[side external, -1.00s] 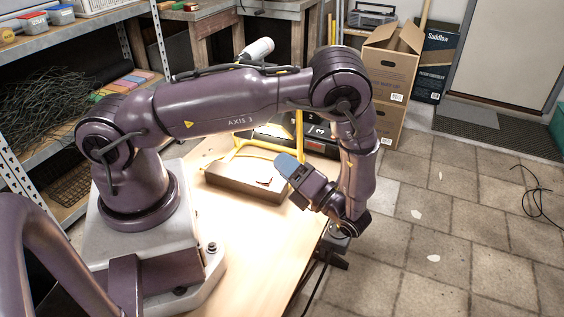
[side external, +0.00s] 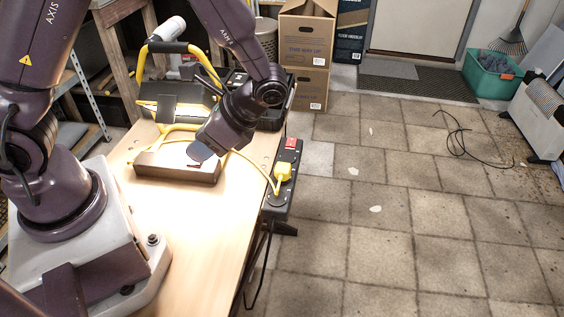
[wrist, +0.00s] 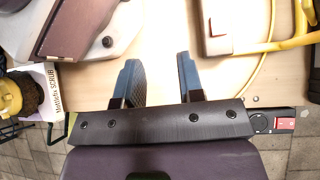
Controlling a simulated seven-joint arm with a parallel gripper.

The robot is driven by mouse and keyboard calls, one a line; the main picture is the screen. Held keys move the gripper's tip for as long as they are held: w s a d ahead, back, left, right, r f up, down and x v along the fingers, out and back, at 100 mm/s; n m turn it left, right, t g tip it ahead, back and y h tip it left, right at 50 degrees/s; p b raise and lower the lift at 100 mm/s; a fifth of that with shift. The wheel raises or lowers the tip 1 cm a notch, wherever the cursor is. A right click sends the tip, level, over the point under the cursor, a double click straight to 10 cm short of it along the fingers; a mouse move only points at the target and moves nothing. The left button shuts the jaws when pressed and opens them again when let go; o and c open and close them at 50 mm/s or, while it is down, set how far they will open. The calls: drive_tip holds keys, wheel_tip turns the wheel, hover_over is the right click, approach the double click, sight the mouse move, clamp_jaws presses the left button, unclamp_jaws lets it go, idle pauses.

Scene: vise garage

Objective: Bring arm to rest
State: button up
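My gripper (wrist: 157,68) is open in the wrist view. Its two blue-grey fingers stand apart, with only bare tabletop between them. In the side view my gripper (side external: 199,152) hangs by the right part of a low brown block (side external: 170,170) on the workbench (side external: 190,225), with its fingertips pointing down-left. I cannot tell how far above the block it is. My arm is bent, with its wrist low over the bench. The block's top also shows at the upper right of the wrist view (wrist: 217,35).
A yellow-framed work lamp (side external: 170,93) stands behind the block. A black power strip (side external: 287,165) with a yellow plug (side external: 283,171) lies along the bench's right edge. A Metallix SCRUB box (wrist: 47,88) shows at left in the wrist view. The bench front is clear.

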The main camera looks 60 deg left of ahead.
drive_tip(key=s+r+n+t+h, duration=0.2)
drive_tip(key=r+n+t, duration=0.2)
drive_tip(key=r, duration=0.5)
drive_tip(key=s+d+r+n+t+h, duration=0.1)
drive_tip(key=s+r+n+t+h, duration=0.1)
drive_tip(key=r+t, duration=0.6)
drive_tip(key=shift+s+r+n+t+h, duration=0.15)
drive_tip(key=shift+r+n+t+h, duration=0.15)
drive_tip(key=shift+r+n+h, duration=0.75)
drive_tip(key=shift+r+n+y, duration=0.1)
drive_tip(key=shift+n+y, duration=0.15)
drive_tip(key=shift+n, duration=0.1)
